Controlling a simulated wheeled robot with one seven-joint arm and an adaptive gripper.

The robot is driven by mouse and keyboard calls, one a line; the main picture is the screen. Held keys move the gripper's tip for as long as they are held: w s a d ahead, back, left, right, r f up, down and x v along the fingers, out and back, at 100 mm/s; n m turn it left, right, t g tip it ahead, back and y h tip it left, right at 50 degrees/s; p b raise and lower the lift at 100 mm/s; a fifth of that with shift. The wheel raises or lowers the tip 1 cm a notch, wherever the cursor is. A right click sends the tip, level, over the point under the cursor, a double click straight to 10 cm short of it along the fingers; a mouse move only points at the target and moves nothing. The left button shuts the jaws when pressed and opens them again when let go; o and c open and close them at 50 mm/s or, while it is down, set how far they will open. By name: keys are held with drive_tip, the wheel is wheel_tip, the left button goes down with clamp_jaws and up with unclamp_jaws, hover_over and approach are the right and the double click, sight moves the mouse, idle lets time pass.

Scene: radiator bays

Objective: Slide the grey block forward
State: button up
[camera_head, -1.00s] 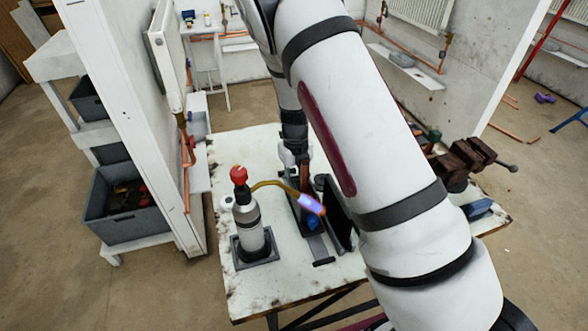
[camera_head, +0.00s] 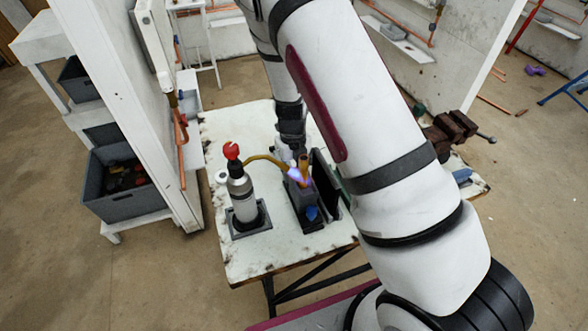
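The dark grey block (camera_head: 309,222) stands on the bench at the front of its track, with a blue knob (camera_head: 312,213) on its near face. An upright copper pipe (camera_head: 303,163) rises from it. A torch bottle (camera_head: 244,203) with a red top stands to its left. The torch's curved brass tube points at the pipe, and the purple flame (camera_head: 298,175) meets it. My gripper (camera_head: 286,152) is behind the block and pipe, close to them. Its fingertips are mostly hidden, so I cannot tell whether it touches the block or is open.
A dark upright plate (camera_head: 325,183) stands just right of the block. A vise (camera_head: 450,133) is at the bench's right. The bench top (camera_head: 262,262) is clear in front of the bottle. A white partition (camera_head: 130,110) borders the left side.

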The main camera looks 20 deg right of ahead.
drive_tip(key=shift+o, duration=0.6)
drive_tip(key=shift+s+d, duration=0.15)
drive_tip(key=shift+s, duration=0.1)
drive_tip(key=shift+w, duration=0.1)
drive_tip(key=shift+r, duration=0.15)
wheel_tip(320, 180, up, 12)
drive_tip(key=shift+f, duration=0.2)
drive_tip(key=shift+r, duration=0.1)
